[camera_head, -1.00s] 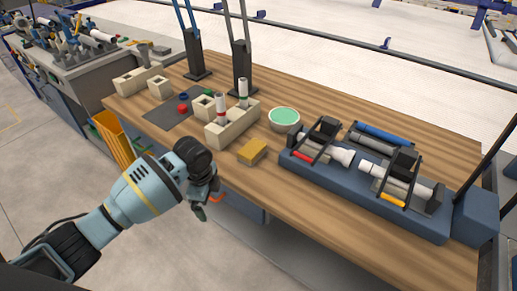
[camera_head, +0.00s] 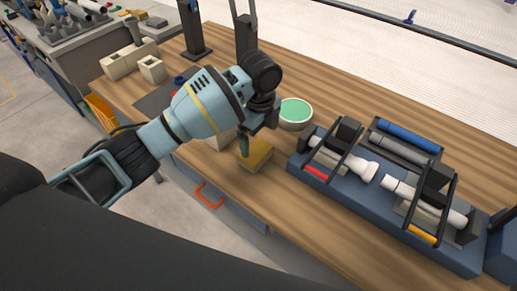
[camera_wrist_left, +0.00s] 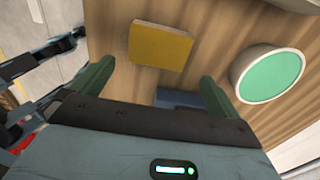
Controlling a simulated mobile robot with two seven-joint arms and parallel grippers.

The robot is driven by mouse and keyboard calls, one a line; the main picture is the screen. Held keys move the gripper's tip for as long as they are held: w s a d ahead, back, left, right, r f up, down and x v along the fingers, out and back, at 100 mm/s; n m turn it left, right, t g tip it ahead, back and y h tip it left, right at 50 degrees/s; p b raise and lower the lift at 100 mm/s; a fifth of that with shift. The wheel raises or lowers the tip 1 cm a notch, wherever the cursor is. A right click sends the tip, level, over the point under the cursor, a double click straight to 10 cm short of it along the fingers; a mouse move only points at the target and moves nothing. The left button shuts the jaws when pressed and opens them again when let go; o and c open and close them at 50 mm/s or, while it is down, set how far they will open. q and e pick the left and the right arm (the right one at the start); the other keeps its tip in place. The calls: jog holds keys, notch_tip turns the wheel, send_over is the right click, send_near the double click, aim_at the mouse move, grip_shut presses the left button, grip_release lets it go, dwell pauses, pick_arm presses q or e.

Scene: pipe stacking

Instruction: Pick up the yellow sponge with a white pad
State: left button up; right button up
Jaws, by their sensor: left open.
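The yellow sponge (camera_head: 258,155) lies on the wooden table near its front edge, just left of the blue fixture. Its top looks yellow, with a paler side below. In the left wrist view the sponge (camera_wrist_left: 160,46) lies beyond and between the two green fingertips, not touched by them. My left gripper (camera_head: 244,146) hangs just above and to the left of the sponge, and its fingers (camera_wrist_left: 155,85) are apart and empty. The arm hides part of the table behind it. My right gripper does not show.
A bowl with a green inside (camera_head: 295,112) stands close behind the sponge. A blue fixture (camera_head: 380,218) holding white pipes is to the right. Beige blocks (camera_head: 128,60) stand at the back left. The table front right of the sponge is clear.

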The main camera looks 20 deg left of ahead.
aim_at(257, 151)
pick_arm(q)
notch_tip(257, 151, down, 2)
jog(key=shift+s+f, duration=0.1)
jog(key=shift+f, duration=0.15)
jog(key=shift+a+f, duration=0.25)
jog(key=shift+f, duration=1.1)
jog(key=shift+a+f, duration=0.25)
jog(key=shift+f, duration=1.05)
jog(key=c, duration=0.8)
jog(key=shift+r, duration=5.05)
jog(key=o, duration=0.4)
jog(key=c, duration=0.3)
